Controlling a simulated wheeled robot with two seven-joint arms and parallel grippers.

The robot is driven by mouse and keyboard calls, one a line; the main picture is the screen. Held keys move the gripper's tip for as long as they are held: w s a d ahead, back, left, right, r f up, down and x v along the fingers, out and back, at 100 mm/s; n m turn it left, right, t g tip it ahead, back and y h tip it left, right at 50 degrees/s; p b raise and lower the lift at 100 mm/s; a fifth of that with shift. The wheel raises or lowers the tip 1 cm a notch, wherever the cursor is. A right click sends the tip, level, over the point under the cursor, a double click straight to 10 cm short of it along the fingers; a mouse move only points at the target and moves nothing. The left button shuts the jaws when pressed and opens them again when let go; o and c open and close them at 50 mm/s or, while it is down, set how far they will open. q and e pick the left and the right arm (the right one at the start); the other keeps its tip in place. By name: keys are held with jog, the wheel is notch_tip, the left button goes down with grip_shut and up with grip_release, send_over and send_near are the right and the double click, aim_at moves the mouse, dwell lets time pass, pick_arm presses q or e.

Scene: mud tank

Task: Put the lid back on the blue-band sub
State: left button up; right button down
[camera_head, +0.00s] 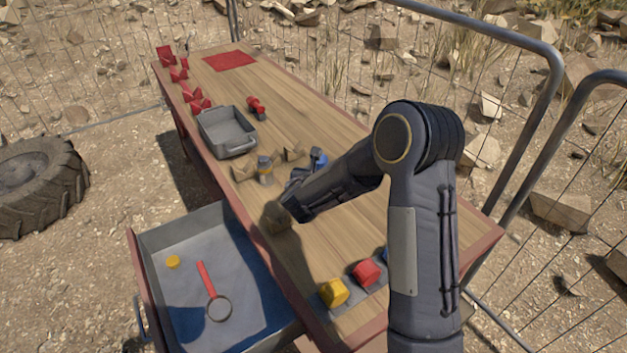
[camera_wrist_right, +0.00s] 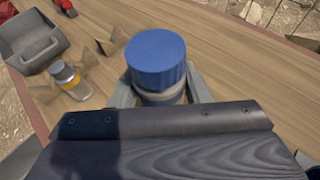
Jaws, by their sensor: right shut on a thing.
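A blue ridged lid (camera_wrist_right: 156,55) is on top of a pale, short jar body (camera_wrist_right: 160,98) in the right wrist view. My right gripper (camera_wrist_right: 163,94) has its grey fingers on either side of this body, shut on it. I cannot tell whether the lid is fully seated. In the head view, the blue lid (camera_head: 318,159) shows beyond my forearm, which hides most of the jar and fingers. A jar with a yellow band (camera_head: 264,170) stands apart on the table, and it also shows in the wrist view (camera_wrist_right: 69,80). My left gripper is not in view.
A grey tray (camera_head: 224,128) and brown angular pieces (camera_head: 243,172) lie near the jars. An open drawer (camera_head: 200,222) holds a yellow disc (camera_head: 173,262) and a red magnifier (camera_head: 206,278).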

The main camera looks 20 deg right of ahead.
jog(key=w+d+f+p, duration=0.2)
jog(key=w+f, duration=0.4)
jog(key=w, duration=0.1)
jog(key=shift+w+f, duration=0.3)
jog(key=shift+w, duration=0.05)
jog(key=shift+w+f, duration=0.15)
jog(key=shift+f, duration=0.1)
notch_tip(320, 180, down, 2)
jog(key=shift+f+p, duration=0.15)
jog(key=shift+p, duration=0.75)
jog(key=shift+w+d+f, duration=0.1)
jog(key=shift+f, duration=0.25)
jog(key=shift+f, duration=0.15)
